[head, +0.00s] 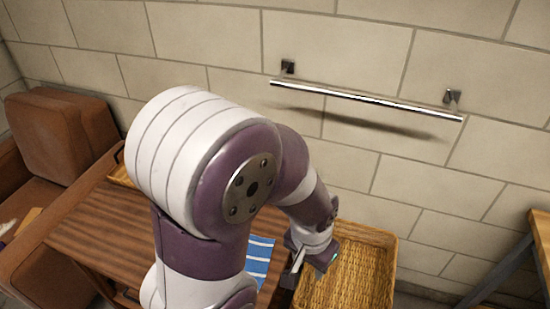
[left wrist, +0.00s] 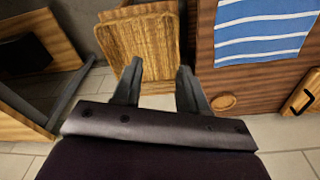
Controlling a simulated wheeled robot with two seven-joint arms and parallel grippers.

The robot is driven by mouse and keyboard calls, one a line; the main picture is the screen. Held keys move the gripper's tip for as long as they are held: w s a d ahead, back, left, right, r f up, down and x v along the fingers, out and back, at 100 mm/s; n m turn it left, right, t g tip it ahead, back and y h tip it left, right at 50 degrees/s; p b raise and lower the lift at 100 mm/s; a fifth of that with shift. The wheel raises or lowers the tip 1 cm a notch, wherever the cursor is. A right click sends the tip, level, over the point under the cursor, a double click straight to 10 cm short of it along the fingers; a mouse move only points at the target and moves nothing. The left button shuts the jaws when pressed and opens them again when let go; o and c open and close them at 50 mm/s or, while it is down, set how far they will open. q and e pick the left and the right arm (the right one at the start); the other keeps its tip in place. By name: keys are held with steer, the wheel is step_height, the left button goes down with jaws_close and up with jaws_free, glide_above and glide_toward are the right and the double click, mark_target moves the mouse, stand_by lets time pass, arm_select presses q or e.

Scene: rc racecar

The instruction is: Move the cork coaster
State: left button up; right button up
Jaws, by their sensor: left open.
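My left gripper (head: 300,265) reaches down at the end of the arm, near the left edge of the woven tray in the head view. In the left wrist view the gripper (left wrist: 158,75) has its two fingers apart, with nothing visibly held. A small round tan disc (left wrist: 223,102) shows on brown wood to the right of the fingers; it may be the cork coaster, but I cannot tell it from a knob. No coaster can be made out in the head view, where my arm hides much of the table. My right gripper is not in view.
A brown striped wooden table (head: 110,222) bears a blue-and-white striped cloth (head: 262,258). A woven tray (head: 388,262) lies right of the cloth. A brown leather armchair (head: 60,130) stands at left. A metal rail (head: 365,98) is on the wall behind.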

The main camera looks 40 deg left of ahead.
arm_select(q)
steer(key=o, duration=0.5)
steer(key=shift+w+r, duration=0.1)
steer(key=shift+r, duration=0.05)
steer(key=o, duration=0.6)
steer(key=shift+n, duration=0.8)
steer(key=w+p, duration=0.1)
steer(key=w, duration=0.1)
steer(key=w+a+r, duration=0.1)
steer(key=w, duration=0.1)
steer(key=w+a+r+p, duration=0.1)
steer(key=w, duration=0.1)
steer(key=shift+w+p, duration=0.15)
steer(key=shift+p, duration=0.2)
steer(key=w+a+n+p, duration=0.35)
steer(key=w+a, duration=0.35)
steer(key=w, duration=0.4)
steer(key=w+a+f+n+p, duration=0.2)
steer(key=a, duration=0.4)
steer(key=w+a+f+n+g+p, duration=0.1)
steer(key=w+a+f+n+p, duration=0.1)
steer(key=a, duration=0.4)
steer(key=w+a+f+n+p, duration=0.2)
steer(key=w+a+f+n, duration=0.1)
steer(key=a, duration=0.4)
steer(key=shift+w+f, duration=0.4)
steer(key=shift+f, duration=0.35)
